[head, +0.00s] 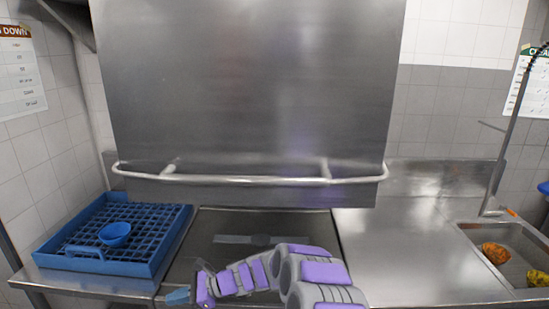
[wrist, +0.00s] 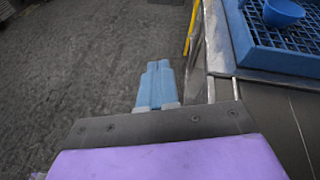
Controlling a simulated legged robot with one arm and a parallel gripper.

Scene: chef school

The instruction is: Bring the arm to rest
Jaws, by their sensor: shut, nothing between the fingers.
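My gripper (head: 178,296) is at the bottom of the head view, left of centre, at the front edge of the counter. My purple and grey arm reaches to it from the lower middle, bent to the left. In the wrist view the two blue fingers of my gripper (wrist: 157,85) lie together, shut and empty. They point out over the grey floor (wrist: 90,60), beside the counter's edge, and touch nothing that I can see.
A blue rack (head: 150,262) holding a blue bowl (head: 115,234) is on the left counter. A raised steel hood with a bar handle (head: 250,181) stands behind. The right counter (head: 400,260) is clear. A sink (head: 505,262) holds an orange and a yellow item.

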